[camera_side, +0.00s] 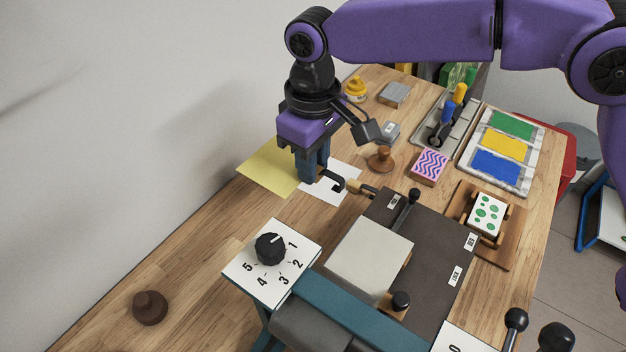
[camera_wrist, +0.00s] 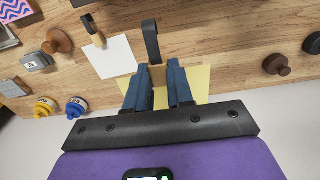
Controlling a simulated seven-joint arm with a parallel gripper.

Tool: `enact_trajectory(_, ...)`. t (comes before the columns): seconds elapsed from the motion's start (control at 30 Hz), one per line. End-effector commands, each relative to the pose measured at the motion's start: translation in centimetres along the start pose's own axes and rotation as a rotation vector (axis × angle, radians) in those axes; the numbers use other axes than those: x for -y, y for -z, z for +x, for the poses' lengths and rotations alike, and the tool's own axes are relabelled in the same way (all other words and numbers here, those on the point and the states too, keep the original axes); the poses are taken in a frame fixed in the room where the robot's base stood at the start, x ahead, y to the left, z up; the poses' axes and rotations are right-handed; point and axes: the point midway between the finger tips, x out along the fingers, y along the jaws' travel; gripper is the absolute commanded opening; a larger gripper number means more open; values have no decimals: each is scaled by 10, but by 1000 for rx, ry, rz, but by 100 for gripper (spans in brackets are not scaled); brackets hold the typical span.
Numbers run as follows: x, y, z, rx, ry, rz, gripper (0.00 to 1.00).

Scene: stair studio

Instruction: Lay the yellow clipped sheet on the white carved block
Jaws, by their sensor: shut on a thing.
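My gripper (camera_side: 313,180) points down at the left edge of the table, its fingers closed on the yellow clipped sheet (camera_side: 262,167). In the wrist view the fingers (camera_wrist: 159,70) have the yellow sheet (camera_wrist: 198,80) around and behind them. A white block with green spots (camera_side: 487,213), which seems to be the white carved block, sits in a wooden holder at the right, well apart from my gripper.
A white sheet (camera_side: 331,186) and a black hooked piece (camera_side: 331,179) are close beside my fingers. A grey press bed (camera_side: 440,245) with levers lies between gripper and spotted block. A wavy pink block (camera_side: 429,166) and brown knob (camera_side: 381,159) stand behind.

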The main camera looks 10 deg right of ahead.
Motion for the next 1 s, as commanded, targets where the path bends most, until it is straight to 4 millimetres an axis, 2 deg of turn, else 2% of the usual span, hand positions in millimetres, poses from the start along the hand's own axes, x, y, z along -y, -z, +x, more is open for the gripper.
enact_trajectory(0.03,0,1,-10,-4,1,1,0)
enact_trajectory(0.1,-6,-2,-16,0,0,3,0)
enact_trajectory(0.37,-39,-23,-22,1,0,3,0)
enact_trajectory(0.57,-72,-50,-28,0,0,3,0)
enact_trajectory(0.77,-119,-98,-34,0,0,4,0)
enact_trajectory(1.0,-168,-174,-34,-1,0,2,0)
